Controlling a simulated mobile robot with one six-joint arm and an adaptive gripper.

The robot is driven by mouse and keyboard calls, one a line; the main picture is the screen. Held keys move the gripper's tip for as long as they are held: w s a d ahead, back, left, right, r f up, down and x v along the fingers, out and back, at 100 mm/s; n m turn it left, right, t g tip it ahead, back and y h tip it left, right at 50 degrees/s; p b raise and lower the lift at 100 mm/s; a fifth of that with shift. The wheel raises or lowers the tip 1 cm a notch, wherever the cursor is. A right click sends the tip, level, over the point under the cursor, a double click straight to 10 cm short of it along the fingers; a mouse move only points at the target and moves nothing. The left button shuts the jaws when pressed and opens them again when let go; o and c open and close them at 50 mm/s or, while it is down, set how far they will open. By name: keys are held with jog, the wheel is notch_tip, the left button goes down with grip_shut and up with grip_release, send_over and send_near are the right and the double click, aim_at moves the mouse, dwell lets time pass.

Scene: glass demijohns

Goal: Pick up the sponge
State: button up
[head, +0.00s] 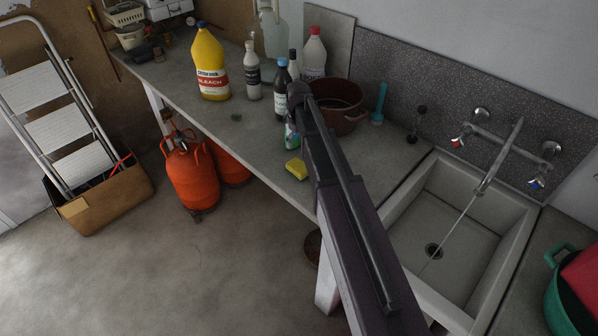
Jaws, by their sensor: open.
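The sponge (296,169) is a small yellow block with a green part. It lies on the grey worktop (215,120), close to the front edge, just left of my arm. Its visible side is clear of other objects. My arm rises from the bottom of the head view and crosses the worktop to the right of the sponge. The dark upper end of the visible arm is in front of the bottles. I cannot make out any gripper fingers.
Behind the sponge stand a bleach bottle (209,64), several other bottles and a brown pot (341,104). A sink (450,235) with a running tap is at right. Orange gas cylinders (190,175) stand below the worktop. The floor at front left is clear.

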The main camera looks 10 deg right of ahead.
aim_at(298, 166)
jog(key=shift+f+b, duration=3.35)
jog(key=shift+f, duration=0.25)
jog(key=shift+f, duration=0.1)
jog(key=shift+f+b, duration=2.5)
jog(key=shift+b, duration=0.1)
jog(key=c, duration=0.6)
